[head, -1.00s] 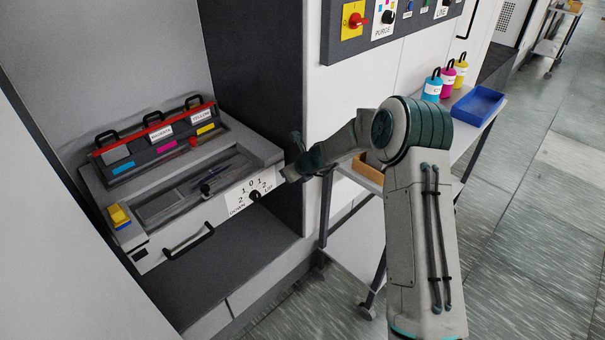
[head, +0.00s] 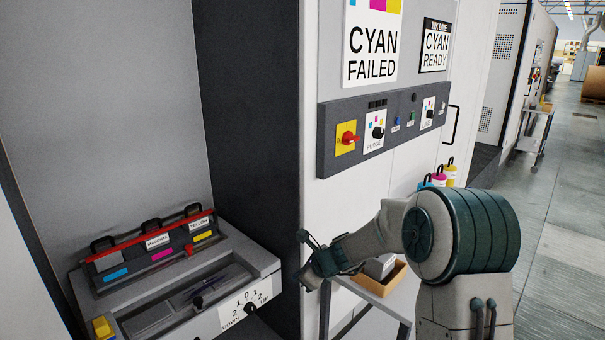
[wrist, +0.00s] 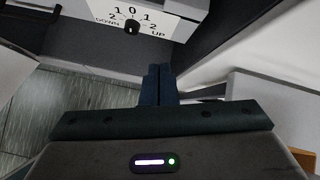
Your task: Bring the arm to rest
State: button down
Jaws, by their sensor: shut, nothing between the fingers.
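My gripper (head: 308,262) is at the end of my arm, in the lower middle of the head view, right of the drawer unit and in front of the cabinet's lower side. In the wrist view my gripper (wrist: 158,72) shows its two dark fingers together, with nothing between them. The fingers are apart from the dial (wrist: 132,26) marked DOWN and UP, which lies beyond them. The same dial also shows in the head view (head: 250,307), left of my gripper.
The drawer unit (head: 262,262) holds labelled ink cartridges under a red bar (head: 150,237). A control panel (head: 330,150) with a yellow-red switch (head: 347,138) is above my arm. Open floor (head: 565,250) lies at right.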

jog(key=s+d+r+n+g+h+p, duration=0.1)
jog(key=s+d+r+n, duration=0.1)
jog(key=s+r+n, duration=0.4)
jog(key=s+d+r+n+g+h, duration=0.1)
jog(key=s+d+r+n, duration=0.25)
jog(key=s+n, duration=0.4)
jog(key=s+d+r+n+h, duration=0.1)
jog(key=s+d+n, duration=0.2)
jog(key=s, duration=0.3)
jog(key=s+d+r+n+h+p, duration=0.1)
jog(key=s+d+n, duration=0.2)
jog(key=s, duration=0.4)
jog(key=s+d+r+n+g+h+p, duration=0.1)
jog(key=s+d+n+h, duration=0.1)
jog(key=s, duration=0.4)
jog(key=shift+s+d+r+n, duration=0.35)
jog(key=shift+d+n, duration=0.3)
jog(key=shift+d, duration=0.4)
